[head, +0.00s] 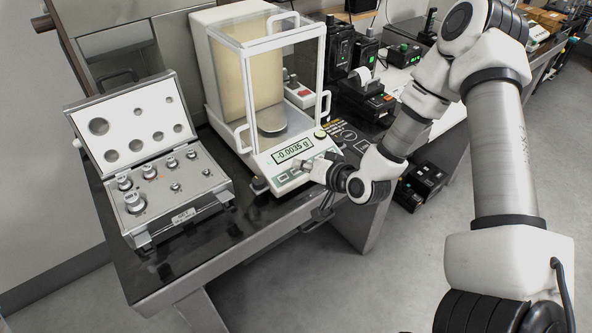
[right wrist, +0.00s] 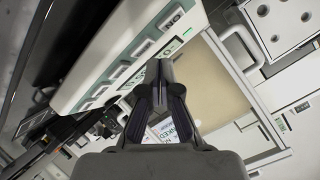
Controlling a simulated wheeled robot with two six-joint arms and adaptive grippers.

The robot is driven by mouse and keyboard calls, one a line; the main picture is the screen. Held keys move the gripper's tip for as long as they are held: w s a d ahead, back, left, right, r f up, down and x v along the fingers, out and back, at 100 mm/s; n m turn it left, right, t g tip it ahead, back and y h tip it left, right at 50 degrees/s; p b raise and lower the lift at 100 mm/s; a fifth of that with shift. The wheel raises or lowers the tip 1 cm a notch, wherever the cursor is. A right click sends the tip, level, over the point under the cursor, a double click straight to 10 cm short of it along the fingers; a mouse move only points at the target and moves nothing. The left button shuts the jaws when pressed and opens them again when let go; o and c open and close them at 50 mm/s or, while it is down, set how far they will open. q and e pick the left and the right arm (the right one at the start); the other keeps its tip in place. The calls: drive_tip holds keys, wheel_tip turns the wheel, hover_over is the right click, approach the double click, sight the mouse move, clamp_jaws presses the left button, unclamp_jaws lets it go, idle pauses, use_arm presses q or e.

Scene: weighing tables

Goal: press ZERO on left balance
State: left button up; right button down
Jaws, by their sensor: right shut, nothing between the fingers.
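The balance (head: 245,150) stands on the dark table with its glass case closed. Its lit display (head: 293,150) reads about -0.0035 g. A row of buttons (head: 284,177) runs along the front panel below the display, partly hidden by my right wrist. In the right wrist view the button row (right wrist: 120,72) crosses the upper left, with a button marked ON at its upper end. My right gripper (head: 310,168) is at the right part of this panel; it is shut and empty. Its fingertips (right wrist: 158,70) lie over the panel edge in that view; I cannot tell whether they touch a button. My left gripper is out of view.
An open weight case (head: 205,190) with several metal weights stands left of the balance. A small printer (head: 366,97) and other black devices stand to the right. The table's front edge (head: 200,280) is clear. My right forearm spans the right side.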

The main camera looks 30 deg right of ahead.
drive_tip(key=shift+w+f+b, duration=0.15)
drive_tip(key=shift+f+b, duration=0.25)
drive_tip(key=shift+w+f+b, duration=0.1)
drive_tip(key=shift+f+b, duration=0.25)
drive_tip(key=shift+b, duration=0.05)
idle(0.5)
idle(0.4)
drive_tip(key=shift+s+r+p, duration=0.3)
drive_tip(key=shift+r+p, duration=0.45)
drive_tip(key=shift+r+p, duration=0.45)
drive_tip(key=shift+p, duration=0.05)
drive_tip(key=r+p, duration=0.1)
drive_tip(key=s+r+p, duration=0.1)
drive_tip(key=r+p, duration=0.1)
drive_tip(key=p, duration=0.1)
drive_tip(key=shift+s+d+r, duration=0.1)
drive_tip(key=shift+s+r, duration=0.3)
